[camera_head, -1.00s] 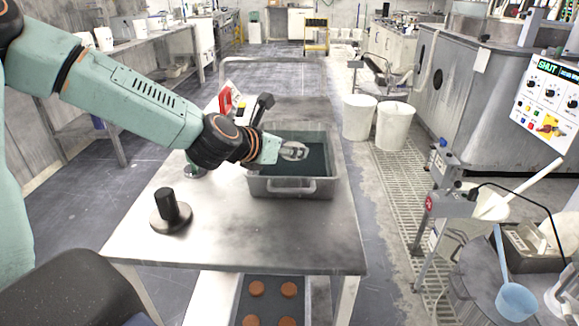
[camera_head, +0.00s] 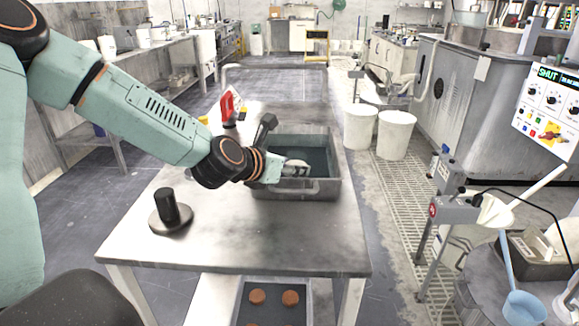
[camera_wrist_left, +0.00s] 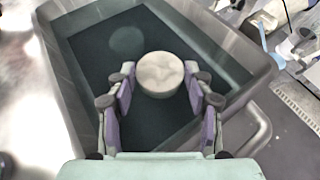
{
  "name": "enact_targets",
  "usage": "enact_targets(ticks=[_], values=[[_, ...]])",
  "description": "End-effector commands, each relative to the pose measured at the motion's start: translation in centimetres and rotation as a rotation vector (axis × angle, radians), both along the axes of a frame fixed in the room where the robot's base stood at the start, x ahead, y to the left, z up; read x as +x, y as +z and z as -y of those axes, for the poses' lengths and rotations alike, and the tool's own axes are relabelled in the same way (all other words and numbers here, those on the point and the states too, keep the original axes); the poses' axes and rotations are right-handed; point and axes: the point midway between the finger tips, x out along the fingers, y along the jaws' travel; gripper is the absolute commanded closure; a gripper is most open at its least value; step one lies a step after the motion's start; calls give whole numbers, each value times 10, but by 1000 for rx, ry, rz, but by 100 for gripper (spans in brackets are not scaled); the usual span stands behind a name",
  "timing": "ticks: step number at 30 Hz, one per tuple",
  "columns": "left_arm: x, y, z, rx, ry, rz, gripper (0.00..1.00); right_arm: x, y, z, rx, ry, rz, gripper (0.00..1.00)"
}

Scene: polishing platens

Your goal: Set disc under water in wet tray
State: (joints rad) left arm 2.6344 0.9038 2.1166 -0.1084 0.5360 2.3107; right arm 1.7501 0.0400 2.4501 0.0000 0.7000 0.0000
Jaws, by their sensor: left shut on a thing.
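The wet tray (camera_head: 322,190) is a grey metal tub with a front handle and dark water inside, standing on the metal table. My left gripper (camera_head: 297,170) reaches into it from the left, at its front part. In the left wrist view the gripper (camera_wrist_left: 160,100) is shut on a pale round disc (camera_wrist_left: 159,73), its purple-lined fingers on either side. The disc is inside the tray's outline; I cannot tell whether it touches the water. In the head view the disc (camera_head: 297,162) is mostly hidden by the fingers. My right gripper is not in view.
A black-handled round weight (camera_head: 170,213) stands on the table's left front. A red item (camera_head: 228,105) stands behind my left wrist. A lower shelf holds a tray with brown discs (camera_head: 257,297). White buckets (camera_head: 396,135) stand right of the table. The table's front is clear.

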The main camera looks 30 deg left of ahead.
Motion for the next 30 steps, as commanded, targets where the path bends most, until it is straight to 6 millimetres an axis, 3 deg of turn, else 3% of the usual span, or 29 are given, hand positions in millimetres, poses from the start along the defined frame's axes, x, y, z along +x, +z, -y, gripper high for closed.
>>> enact_targets(ticks=[8,9,16,30], values=[[0,-4,0,0,0,1,76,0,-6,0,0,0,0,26],[0,-4,0,0,-1,-1,47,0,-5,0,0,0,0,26],[-1,-5,1,-1,-3,-3,27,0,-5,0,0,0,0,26],[-2,-6,3,-2,-7,-9,26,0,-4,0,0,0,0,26]])
